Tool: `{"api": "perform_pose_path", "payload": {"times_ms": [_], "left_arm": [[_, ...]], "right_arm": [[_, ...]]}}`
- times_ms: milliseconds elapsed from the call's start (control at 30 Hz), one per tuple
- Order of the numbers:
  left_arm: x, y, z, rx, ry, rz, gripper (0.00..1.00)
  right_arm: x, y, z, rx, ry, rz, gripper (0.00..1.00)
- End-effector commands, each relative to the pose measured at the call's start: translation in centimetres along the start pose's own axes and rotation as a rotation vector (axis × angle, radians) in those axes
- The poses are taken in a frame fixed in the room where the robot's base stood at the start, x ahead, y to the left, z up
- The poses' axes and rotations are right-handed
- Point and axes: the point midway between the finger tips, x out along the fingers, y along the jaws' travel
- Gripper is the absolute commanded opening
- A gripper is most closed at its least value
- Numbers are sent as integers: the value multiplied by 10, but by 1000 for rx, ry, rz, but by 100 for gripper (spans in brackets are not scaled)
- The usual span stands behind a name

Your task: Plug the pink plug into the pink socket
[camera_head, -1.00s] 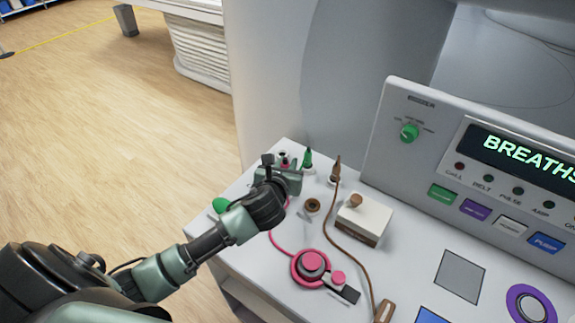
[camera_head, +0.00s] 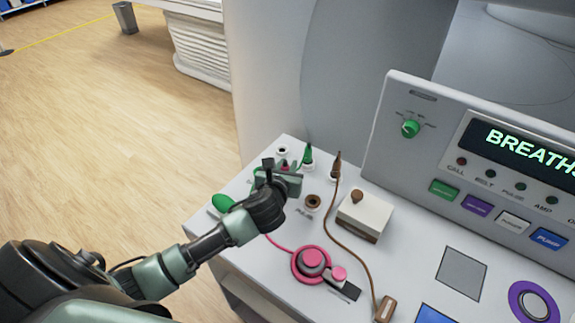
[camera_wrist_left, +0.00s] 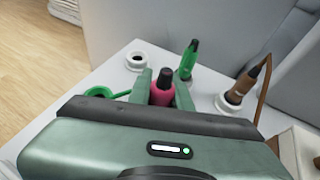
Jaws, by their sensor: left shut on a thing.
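My left gripper (camera_head: 283,181) is shut on the pink plug (camera_wrist_left: 161,91), which stands upright between the fingers with its dark tip up. In the head view only a little of the plug (camera_head: 284,163) shows above the gripper. A pink cord runs from near the gripper to the round pink device (camera_head: 311,262) on the console top. An empty white-rimmed socket (camera_head: 282,150) lies just behind the gripper; it also shows in the wrist view (camera_wrist_left: 136,62). I cannot make out a pink-ringed socket; the gripper hides part of the surface. My right gripper is not in view.
A green plug (camera_head: 308,156) and a brown plug (camera_head: 336,168) stand upright behind and right of the gripper. An empty brown-ringed socket (camera_head: 312,202) and a white box with a brown knob (camera_head: 364,217) are to the right. A green piece (camera_head: 222,202) lies left.

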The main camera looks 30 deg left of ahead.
Motion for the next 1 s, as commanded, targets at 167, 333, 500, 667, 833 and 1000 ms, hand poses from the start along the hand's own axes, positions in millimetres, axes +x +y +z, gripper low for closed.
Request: {"api": "perform_pose_path", "payload": {"times_ms": [167, 333, 500, 667, 833, 1000], "left_arm": [[2, 0, -4, 0, 0, 0, 0], [3, 0, -7, 0, 0, 0, 0], [4, 0, -10, 1, 0, 1, 0], [5, 0, -13, 1, 0, 0, 0], [7, 0, -16, 0, 0, 0, 0], [8, 0, -19, 1, 0, -1, 0]], "right_arm": [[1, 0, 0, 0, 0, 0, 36], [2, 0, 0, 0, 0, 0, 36], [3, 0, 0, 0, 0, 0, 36], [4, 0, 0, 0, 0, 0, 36], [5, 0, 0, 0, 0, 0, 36], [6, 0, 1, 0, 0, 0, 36]]}}
